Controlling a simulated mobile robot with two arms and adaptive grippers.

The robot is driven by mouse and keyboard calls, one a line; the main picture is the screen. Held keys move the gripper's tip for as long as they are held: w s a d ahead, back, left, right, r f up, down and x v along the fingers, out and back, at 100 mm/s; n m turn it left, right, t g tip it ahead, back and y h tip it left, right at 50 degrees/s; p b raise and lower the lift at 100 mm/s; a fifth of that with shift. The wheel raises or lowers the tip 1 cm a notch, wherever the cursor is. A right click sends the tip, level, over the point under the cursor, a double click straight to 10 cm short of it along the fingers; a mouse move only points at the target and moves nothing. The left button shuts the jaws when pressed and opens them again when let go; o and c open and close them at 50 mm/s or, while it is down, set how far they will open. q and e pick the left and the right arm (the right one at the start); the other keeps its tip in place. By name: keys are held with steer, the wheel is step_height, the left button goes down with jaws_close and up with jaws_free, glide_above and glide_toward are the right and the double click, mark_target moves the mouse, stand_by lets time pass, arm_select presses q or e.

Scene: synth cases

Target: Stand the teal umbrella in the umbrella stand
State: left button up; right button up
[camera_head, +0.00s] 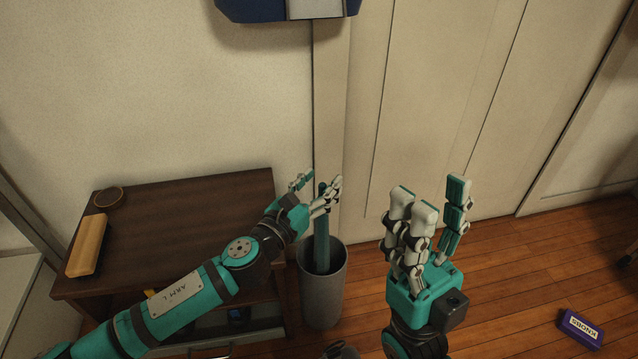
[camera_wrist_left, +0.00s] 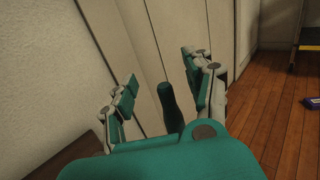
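The teal umbrella (camera_head: 321,245) stands nearly upright with its lower part inside the grey cylindrical umbrella stand (camera_head: 323,297); its lower end is hidden. Its dark teal top also shows in the left wrist view (camera_wrist_left: 168,104). My left gripper (camera_head: 317,186) is at the umbrella's top. In the left wrist view my left gripper (camera_wrist_left: 164,88) is open, with fingers on either side of the umbrella and visible gaps between. My right gripper (camera_head: 432,200) is open and empty, fingers pointing up, to the right of the stand.
A dark wooden cabinet (camera_head: 165,225) stands left of the stand, bearing a tan block (camera_head: 87,246) and a small round dish (camera_head: 108,197). A purple box (camera_head: 580,329) lies on the wooden floor at right. Pale panelled doors (camera_head: 440,100) are behind. Floor between is clear.

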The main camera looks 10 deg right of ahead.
arm_select(q)
steer(key=shift+s+a+f, duration=0.1)
steer(key=v, duration=1.1)
steer(key=shift+s+a, duration=0.25)
steer(key=shift+s, duration=0.05)
stand_by(0.5)
